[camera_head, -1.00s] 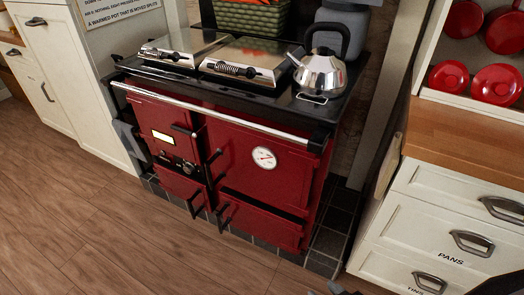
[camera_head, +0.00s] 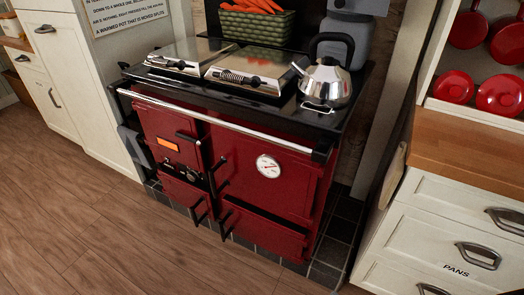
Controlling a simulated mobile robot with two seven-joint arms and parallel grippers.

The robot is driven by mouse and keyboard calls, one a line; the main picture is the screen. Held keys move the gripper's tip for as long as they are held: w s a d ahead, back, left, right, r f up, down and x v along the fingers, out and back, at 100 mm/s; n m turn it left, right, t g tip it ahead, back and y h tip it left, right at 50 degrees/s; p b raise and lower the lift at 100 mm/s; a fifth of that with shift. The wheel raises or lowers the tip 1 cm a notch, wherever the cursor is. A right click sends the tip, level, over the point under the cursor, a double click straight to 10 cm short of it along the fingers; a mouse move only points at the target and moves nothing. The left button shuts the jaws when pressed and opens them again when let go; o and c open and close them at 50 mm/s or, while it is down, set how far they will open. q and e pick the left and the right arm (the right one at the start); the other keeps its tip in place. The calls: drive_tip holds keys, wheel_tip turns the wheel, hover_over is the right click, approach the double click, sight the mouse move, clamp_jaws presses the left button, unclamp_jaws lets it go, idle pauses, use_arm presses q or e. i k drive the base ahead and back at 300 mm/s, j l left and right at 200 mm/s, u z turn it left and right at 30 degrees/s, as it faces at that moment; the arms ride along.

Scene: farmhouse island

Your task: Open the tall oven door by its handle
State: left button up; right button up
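The red range cooker (camera_head: 180,112) stands in the middle of the head view. Its large upper right door (camera_head: 285,190) carries a round white dial (camera_head: 268,166) and looks shut. A dark handle (camera_head: 219,170) sits at that door's left edge. A lower right door (camera_head: 262,232) is below it, with its own dark handle (camera_head: 227,218). On the left are a small upper door with a glowing orange window (camera_head: 167,143) and a lower door (camera_head: 183,195) with a dark handle. Neither of my grippers is in view.
A chrome rail (camera_head: 220,122) runs along the cooker's front top edge. A kettle (camera_head: 326,83) and two shut chrome lids (camera_head: 250,65) are on top. White drawers (camera_head: 430,235) with grey handles stand to the right. The wooden floor (camera_head: 100,240) in front is clear.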

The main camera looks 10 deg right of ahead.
sight(290, 195)
drive_tip(key=i+j+u, duration=0.15)
drive_tip(key=u, duration=0.3)
drive_tip(key=i+u, duration=0.45)
